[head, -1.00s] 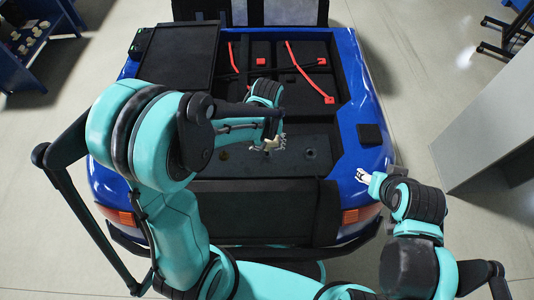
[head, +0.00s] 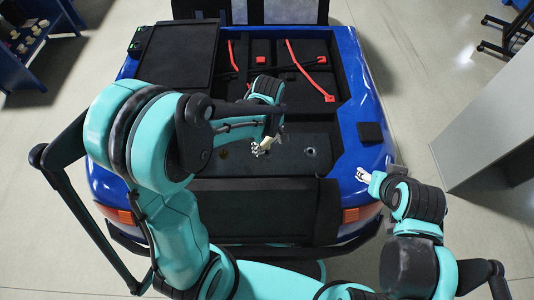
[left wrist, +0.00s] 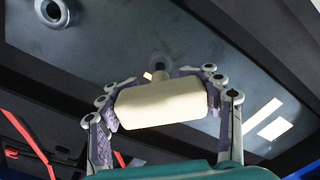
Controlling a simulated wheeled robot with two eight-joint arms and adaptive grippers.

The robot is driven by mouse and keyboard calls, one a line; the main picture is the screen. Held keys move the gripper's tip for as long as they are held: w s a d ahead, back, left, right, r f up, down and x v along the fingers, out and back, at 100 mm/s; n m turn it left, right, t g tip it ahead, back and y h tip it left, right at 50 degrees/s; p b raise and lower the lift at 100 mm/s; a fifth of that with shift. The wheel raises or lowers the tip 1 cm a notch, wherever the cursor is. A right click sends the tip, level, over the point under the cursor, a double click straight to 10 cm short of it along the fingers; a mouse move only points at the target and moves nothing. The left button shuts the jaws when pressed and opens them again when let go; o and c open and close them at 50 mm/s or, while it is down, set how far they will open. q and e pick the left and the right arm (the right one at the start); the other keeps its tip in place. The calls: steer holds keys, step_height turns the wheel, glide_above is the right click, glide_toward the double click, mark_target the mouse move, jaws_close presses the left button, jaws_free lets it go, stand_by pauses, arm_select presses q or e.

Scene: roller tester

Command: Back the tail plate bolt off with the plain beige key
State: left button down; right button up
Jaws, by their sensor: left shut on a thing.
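My left gripper (head: 262,149) is over the grey tail plate (head: 291,139) at the rear of the blue car body. In the left wrist view, my left gripper (left wrist: 162,103) is shut on the thick handle of the beige key (left wrist: 158,107), with a finger at each end. The key's short stem points at a dark round bolt or hole (left wrist: 160,59) in the plate. I cannot tell whether the stem is seated in it. My right gripper (head: 362,174) is beside the car's right rear corner, away from the plate; its jaw opening is unclear.
A dark round fitting (head: 310,152) sits on the plate to the right; a round fitting also shows in the left wrist view (left wrist: 50,12). Red straps (head: 305,72) lie in the open bay ahead. A black panel (head: 178,57) covers the bay's left side.

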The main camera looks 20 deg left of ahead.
arm_select(q)
steer(key=shift+n, duration=0.7)
steer(key=n, duration=0.3)
steer(key=shift+w+n+b, duration=0.15)
steer(key=shift+n+b, duration=0.15)
steer(key=shift+n, duration=2.2)
steer(key=shift+m, duration=0.3)
steer(key=shift+r, duration=0.15)
steer(key=shift+r+p, duration=1.2)
steer(key=shift+r, duration=0.15)
